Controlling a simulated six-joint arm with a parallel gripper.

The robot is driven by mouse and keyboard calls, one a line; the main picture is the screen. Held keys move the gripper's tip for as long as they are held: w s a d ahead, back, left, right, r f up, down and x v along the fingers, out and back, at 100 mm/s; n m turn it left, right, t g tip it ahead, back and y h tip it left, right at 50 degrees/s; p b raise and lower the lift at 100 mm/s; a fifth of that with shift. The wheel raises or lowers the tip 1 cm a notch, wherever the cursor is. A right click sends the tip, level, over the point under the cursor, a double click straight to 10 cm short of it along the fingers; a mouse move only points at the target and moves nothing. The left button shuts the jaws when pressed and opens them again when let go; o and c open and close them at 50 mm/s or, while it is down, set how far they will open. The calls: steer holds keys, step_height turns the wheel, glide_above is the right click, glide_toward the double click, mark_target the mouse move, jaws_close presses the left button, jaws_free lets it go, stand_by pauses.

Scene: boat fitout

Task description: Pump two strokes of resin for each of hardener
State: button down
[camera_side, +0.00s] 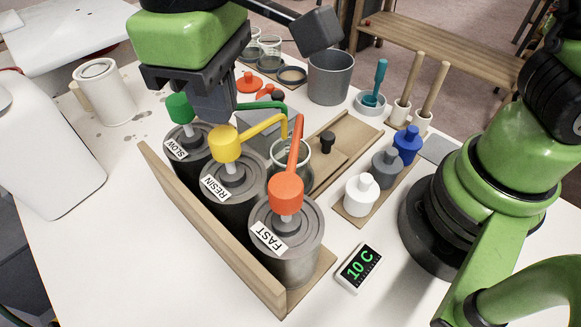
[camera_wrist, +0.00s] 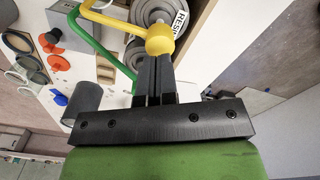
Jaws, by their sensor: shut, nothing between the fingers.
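Three dark grey cans with pump heads stand in a wooden rack. The RESIN can (camera_side: 229,190) has a yellow pump head (camera_side: 226,146), the SLOW can (camera_side: 190,146) a green head (camera_side: 180,107), and the FAST can (camera_side: 286,240) an orange-red head (camera_side: 286,192). A clear glass cup (camera_side: 290,160) stands by the spouts. My gripper (camera_side: 222,118) is shut and empty, just above and behind the yellow head. In the wrist view its fingertips (camera_wrist: 152,62) overlap the edge of the yellow head (camera_wrist: 160,40); I cannot tell whether they touch.
A display reading 10 C (camera_side: 359,267) lies on the table right of the rack. White, grey and blue bottles (camera_side: 361,193) stand on a wooden strip. A grey bucket (camera_side: 330,78) stands behind, and a large white jug (camera_side: 45,145) stands left. Free tabletop (camera_side: 110,240) lies front left.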

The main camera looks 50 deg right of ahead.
mark_target(222, 134)
steer(key=shift+f, duration=0.2)
steer(key=shift+f, duration=2.2)
steer(key=shift+r, duration=2.45)
steer(key=shift+f, duration=0.1)
